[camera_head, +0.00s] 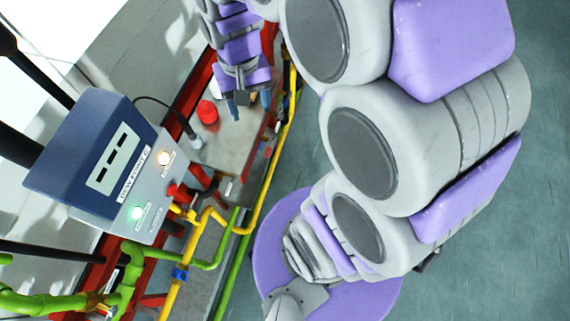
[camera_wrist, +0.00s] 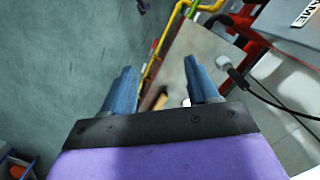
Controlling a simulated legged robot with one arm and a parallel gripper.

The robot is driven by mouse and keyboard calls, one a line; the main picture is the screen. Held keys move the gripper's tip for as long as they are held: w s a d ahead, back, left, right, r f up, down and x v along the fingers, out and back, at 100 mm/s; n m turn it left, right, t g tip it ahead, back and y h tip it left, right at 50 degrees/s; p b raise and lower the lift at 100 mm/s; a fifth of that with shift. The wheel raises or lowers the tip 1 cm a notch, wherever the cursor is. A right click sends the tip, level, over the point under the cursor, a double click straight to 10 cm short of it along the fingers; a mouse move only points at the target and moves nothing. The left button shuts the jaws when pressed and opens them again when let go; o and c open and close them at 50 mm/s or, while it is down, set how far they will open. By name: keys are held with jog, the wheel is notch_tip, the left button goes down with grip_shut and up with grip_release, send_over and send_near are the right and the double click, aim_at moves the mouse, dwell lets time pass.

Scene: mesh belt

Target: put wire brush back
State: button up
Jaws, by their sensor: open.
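My gripper (camera_wrist: 159,68) is open in the wrist view, its two blue fingers apart with nothing clamped between them. A small brown and black object (camera_wrist: 158,98), possibly the wire brush, shows low between the fingers, partly hidden by the gripper body; I cannot tell for sure what it is. In the head view my gripper (camera_head: 249,102) hangs above the grey metal surface (camera_head: 222,150) of the red-framed station. I cannot make out a wire brush clearly in the head view.
A red round object (camera_head: 207,112) and a cabled grey fitting (camera_head: 194,139) are at the metal surface. Yellow pipes (camera_head: 251,218) run along its edge. A blue-grey control box (camera_head: 100,150) with lit lamps stands left. Green pipes (camera_head: 135,265) are below it. Open floor lies right.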

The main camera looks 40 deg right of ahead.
jog(key=s+a+n, duration=0.2)
jog(key=s+n, duration=0.1)
jog(key=s, duration=1.3)
jog(key=shift+s+a+g, duration=0.15)
jog(key=shift+s+g, duration=0.05)
jog(key=shift+g, duration=0.1)
notch_tip(320, 180, down, 8)
jog(key=b, duration=0.8)
jog(key=shift+f, duration=0.1)
